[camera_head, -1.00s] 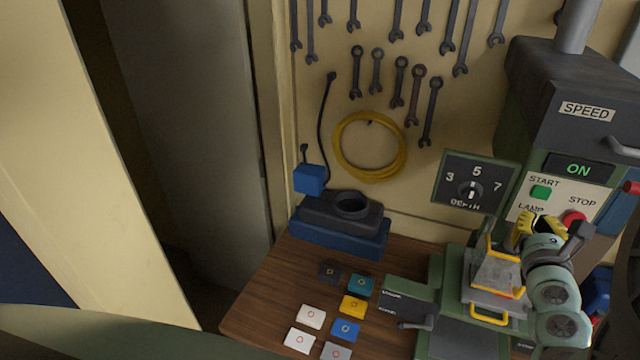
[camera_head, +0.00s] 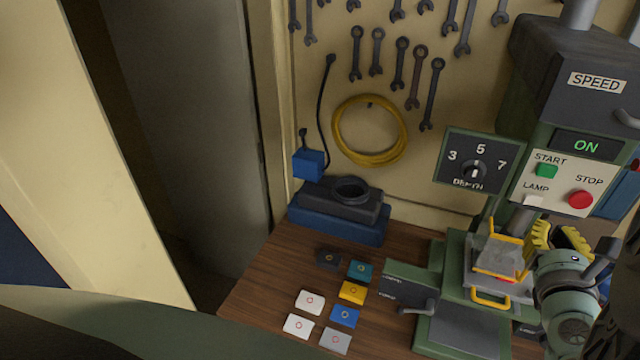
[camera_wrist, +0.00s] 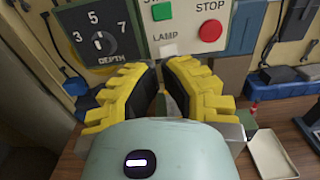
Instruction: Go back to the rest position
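My gripper (camera_head: 557,234) has yellow fingers and is in front of the green drill press (camera_head: 484,222), at the right in the head view. The two fingers stand apart with a gap between them and nothing held. In the wrist view my gripper (camera_wrist: 161,82) faces the control panel (camera_wrist: 186,28), apart from it. The panel has a green START button (camera_head: 545,170), a red STOP button (camera_head: 580,199) and a white LAMP button (camera_head: 534,201). The display (camera_head: 587,146) reads ON. The depth dial (camera_head: 474,170) is left of the panel.
A yellow guard (camera_head: 498,252) stands on the press table, close left of my gripper. Several coloured socket boxes (camera_head: 345,316) lie on the wooden bench (camera_head: 262,290). A blue-based device (camera_head: 338,225) sits behind them. A shallow tray (camera_wrist: 272,152) is at right in the wrist view.

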